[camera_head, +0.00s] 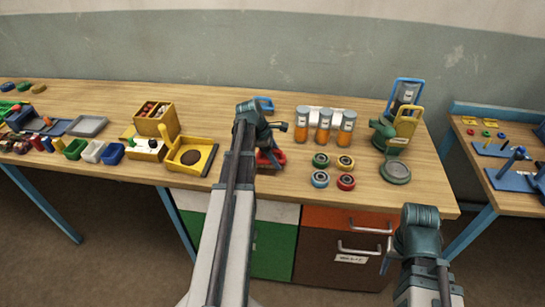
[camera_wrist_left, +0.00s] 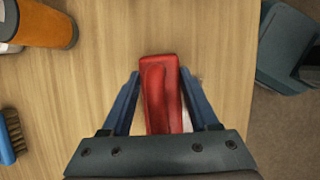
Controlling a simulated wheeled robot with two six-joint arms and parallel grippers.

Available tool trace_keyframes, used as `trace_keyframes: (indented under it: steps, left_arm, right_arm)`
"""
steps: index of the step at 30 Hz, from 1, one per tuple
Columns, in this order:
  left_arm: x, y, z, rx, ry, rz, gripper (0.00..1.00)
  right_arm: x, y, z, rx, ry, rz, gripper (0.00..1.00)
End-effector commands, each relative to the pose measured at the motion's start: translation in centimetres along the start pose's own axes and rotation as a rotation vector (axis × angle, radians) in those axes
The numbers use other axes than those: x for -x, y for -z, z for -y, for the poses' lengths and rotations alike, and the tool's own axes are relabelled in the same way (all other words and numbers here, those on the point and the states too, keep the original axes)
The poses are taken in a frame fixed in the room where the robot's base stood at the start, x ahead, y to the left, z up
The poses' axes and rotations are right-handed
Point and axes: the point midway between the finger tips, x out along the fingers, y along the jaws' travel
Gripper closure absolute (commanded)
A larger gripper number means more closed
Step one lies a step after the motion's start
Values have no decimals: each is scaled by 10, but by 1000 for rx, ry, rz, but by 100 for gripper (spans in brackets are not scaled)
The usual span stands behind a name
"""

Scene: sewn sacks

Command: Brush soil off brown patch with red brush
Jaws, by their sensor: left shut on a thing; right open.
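My left gripper (camera_head: 268,148) is over the front part of the table. In the left wrist view its blue fingers (camera_wrist_left: 158,100) stand on both sides of a red brush (camera_wrist_left: 160,75) and are shut on it. Red also shows under the gripper in the head view (camera_head: 271,159); the bristles are hidden. My right gripper (camera_head: 412,235) is low at the right, in front of the table, and holds nothing that I can see.
Orange-and-grey jars (camera_head: 323,127) and several small rings (camera_head: 345,162) stand right of my left arm. A blue brush (camera_wrist_left: 10,135) lies at the left in the wrist view. A wooden box (camera_head: 154,119) stands behind the yellow frame. Small bins (camera_head: 93,151) are farther left.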

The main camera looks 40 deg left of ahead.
Motion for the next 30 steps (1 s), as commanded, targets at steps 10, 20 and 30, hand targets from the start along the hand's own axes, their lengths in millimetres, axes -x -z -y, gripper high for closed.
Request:
trace_keyframes:
  steps: [10,20,30]
  left_arm:
    - [-7,-22,1,0,-1,-1,84]
    - [-8,-20,14,1,-1,0,84]
    - [-7,-18,22,1,2,-2,100]
  right_arm:
    - [1,0,0,0,0,0,50]
    - [-1,0,0,0,0,0,50]
    - [-2,0,0,0,0,0,50]
